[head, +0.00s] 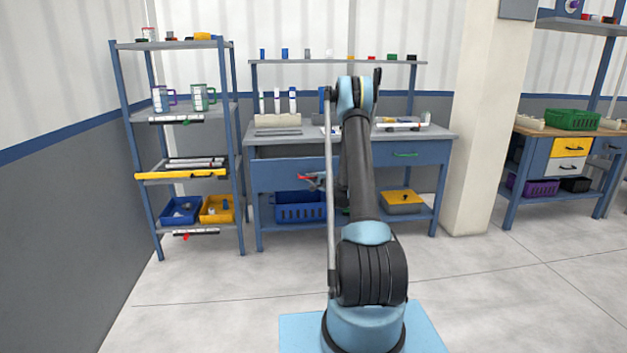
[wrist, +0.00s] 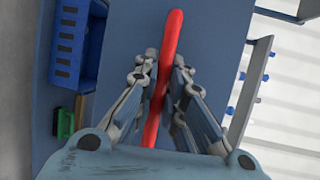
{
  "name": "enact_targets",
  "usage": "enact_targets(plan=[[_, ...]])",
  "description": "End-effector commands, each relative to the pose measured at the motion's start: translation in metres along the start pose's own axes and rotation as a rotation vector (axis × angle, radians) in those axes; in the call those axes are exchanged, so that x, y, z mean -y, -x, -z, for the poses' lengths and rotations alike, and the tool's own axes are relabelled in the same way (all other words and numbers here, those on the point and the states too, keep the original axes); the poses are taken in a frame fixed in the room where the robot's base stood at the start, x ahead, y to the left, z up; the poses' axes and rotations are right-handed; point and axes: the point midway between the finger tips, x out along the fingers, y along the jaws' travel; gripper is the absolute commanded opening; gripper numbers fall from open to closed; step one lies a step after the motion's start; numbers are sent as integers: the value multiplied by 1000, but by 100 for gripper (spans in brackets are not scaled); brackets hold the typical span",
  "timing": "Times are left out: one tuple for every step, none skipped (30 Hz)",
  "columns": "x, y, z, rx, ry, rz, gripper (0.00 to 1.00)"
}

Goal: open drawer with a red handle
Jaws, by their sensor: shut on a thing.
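The red handle (wrist: 172,40) runs between the two fingers of my gripper (wrist: 162,68) in the wrist view, and the fingers are shut on it. The handle is on a flat blue drawer front (wrist: 210,35). In the head view this drawer front (head: 285,175) is on the left side of the workbench. It appears lower and larger than the drawer front on the right, so it seems to stand out from the bench. My gripper (head: 315,179) is at the handle there, partly hidden by my arm.
The workbench (head: 300,140) has a right drawer with a green handle (head: 405,155). A blue bin (head: 300,210) and a yellow-lidded box (head: 402,200) are on its lower shelf. A shelf rack (head: 130,140) stands close on the left. The floor (head: 220,290) in front is clear.

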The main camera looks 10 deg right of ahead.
Motion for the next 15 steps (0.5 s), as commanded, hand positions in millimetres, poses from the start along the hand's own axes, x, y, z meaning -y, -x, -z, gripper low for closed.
enact_targets(plan=[[-1, -1, -5, 10, 2, -3, 0], [-1, 0, -4, 9, 1, -3, 0], [-1, 0, -2, 8, 1, -3, 0], [-1, 0, -2, 7, 1, -3, 0], [-1, 1, -1, 6, 1, -3, 0], [-1, 1, 0, 5, 1, -3, 0], [-1, 2, 1, 5, 1, -3, 0], [-1, 2, 2, 4, 1, -3, 0], [-1, 2, 2, 3, 1, -2, 15], [-1, 2, 3, 2, 1, -2, 22], [-1, 3, 4, 1, 0, -2, 28], [-1, 3, 5, 0, 0, -2, 31], [-1, 3, 6, -1, 0, -2, 31], [-1, 4, 6, -2, 0, -1, 31], [-1, 4, 7, -3, -1, -1, 31]])
